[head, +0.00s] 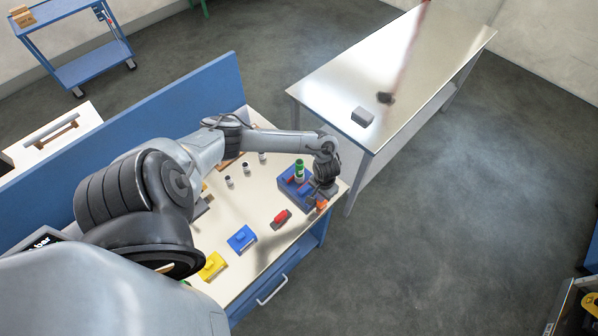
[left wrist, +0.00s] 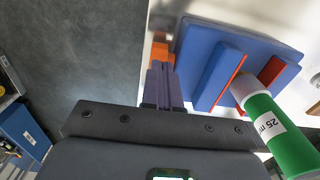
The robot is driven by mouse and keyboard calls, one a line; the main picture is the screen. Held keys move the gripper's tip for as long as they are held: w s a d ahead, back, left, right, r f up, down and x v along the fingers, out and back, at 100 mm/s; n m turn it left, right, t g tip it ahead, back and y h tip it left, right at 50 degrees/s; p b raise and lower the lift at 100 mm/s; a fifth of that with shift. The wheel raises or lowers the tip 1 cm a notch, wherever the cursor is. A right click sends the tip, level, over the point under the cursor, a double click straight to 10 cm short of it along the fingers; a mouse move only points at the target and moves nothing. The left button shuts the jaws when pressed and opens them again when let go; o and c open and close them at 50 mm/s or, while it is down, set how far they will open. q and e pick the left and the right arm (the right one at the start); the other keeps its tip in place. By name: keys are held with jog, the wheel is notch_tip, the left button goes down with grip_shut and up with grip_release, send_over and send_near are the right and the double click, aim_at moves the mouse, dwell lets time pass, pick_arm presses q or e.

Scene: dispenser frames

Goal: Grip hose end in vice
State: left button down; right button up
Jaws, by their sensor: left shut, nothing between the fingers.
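The blue vice (head: 287,187) with red jaw faces sits near the far right corner of the cream bench. It also shows in the left wrist view (left wrist: 208,45). The green hose end (head: 299,171) with a white band stands upright at the vice. In the left wrist view the green hose end (left wrist: 290,145) has a "25 m" label, and its white end lies between the two red jaw faces. My left gripper (head: 319,200) is shut and empty beside the vice, its fingers (left wrist: 163,85) close to an orange part (left wrist: 160,53). Whether they touch it I cannot tell. My right gripper is out of view.
Red (head: 281,217), blue (head: 242,239) and yellow (head: 212,266) blocks lie along the bench front. Several small dark-and-white pieces (head: 245,167) stand behind. A metal table (head: 400,60) across a gap holds a grey block (head: 362,117). A blue panel (head: 130,120) backs the bench.

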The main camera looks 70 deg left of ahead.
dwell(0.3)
pick_arm(q)
jog(key=shift+f+b, duration=0.4)
jog(key=shift+f, duration=0.45)
jog(key=shift+w+a+r+p, duration=0.1)
jog(key=shift+w+p, duration=0.15)
jog(key=shift+p, duration=0.05)
dwell(0.5)
jog(key=shift+w+a, duration=0.25)
jog(key=shift+w, duration=0.1)
dwell(0.8)
jog(key=shift+w+a, duration=0.1)
jog(key=shift+w, duration=0.05)
dwell(0.4)
jog(key=shift+w+p, duration=0.1)
jog(key=shift+p, duration=0.2)
jog(key=shift+w+a+f, duration=0.2)
jog(key=shift+w, duration=0.05)
dwell(0.6)
jog(key=shift+r+p, duration=0.15)
jog(key=shift+p, duration=0.15)
